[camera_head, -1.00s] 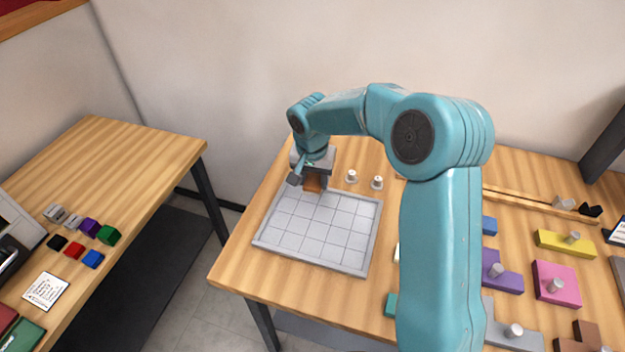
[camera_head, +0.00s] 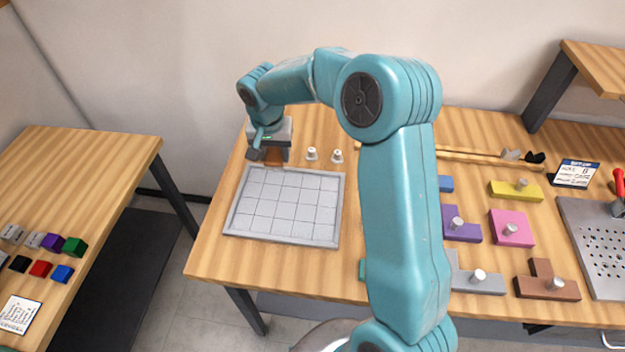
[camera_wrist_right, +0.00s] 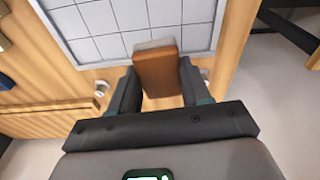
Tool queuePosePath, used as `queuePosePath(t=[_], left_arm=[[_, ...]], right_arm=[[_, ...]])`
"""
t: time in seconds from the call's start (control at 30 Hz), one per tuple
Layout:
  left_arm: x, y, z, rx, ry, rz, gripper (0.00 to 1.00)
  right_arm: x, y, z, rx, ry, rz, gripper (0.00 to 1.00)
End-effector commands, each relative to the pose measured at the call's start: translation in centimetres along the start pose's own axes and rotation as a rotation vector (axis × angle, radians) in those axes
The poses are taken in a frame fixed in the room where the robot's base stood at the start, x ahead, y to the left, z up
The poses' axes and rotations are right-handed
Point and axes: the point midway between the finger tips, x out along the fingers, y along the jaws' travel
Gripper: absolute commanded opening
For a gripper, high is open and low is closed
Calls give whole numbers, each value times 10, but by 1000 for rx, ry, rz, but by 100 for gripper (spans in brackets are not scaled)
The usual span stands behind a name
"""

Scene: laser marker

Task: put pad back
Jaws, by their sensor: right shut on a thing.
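The pad is a brown block with a grey edge (camera_wrist_right: 157,72), seen in the right wrist view between the two dark fingers. My right gripper (camera_wrist_right: 158,90) is shut on it. In the head view my right gripper (camera_head: 270,155) is at the far left corner of the wooden table, just behind the grey gridded tray, and a little of the brown pad (camera_head: 274,158) shows below it. I cannot tell whether the pad touches the table. My left gripper is not in view.
The grey gridded tray (camera_head: 232,222) is empty. Two small white knobs (camera_head: 312,154) (camera_head: 337,156) stand behind it. Coloured knobbed pieces, such as a pink one (camera_head: 512,236), lie to the right. A side table (camera_head: 95,150) with small cubes stands at the left.

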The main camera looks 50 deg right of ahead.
Motion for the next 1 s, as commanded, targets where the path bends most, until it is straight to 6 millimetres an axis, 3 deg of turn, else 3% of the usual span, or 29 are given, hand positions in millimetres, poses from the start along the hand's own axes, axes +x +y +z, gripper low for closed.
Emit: queuePosePath(t=[0.23,0.37,0.57,0.8,0.9,1.0], left_arm=[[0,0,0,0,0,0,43],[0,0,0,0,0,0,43],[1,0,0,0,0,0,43],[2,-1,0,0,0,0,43],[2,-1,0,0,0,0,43],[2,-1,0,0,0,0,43]], right_arm=[[-7,8,8,-47,2,-8,9],[-25,32,-2,-13,4,-4,9],[-56,98,-27,120,6,16,9],[-97,200,-52,359,5,55,9],[-106,228,-54,420,4,64,9],[-108,243,-54,455,0,70,9]])
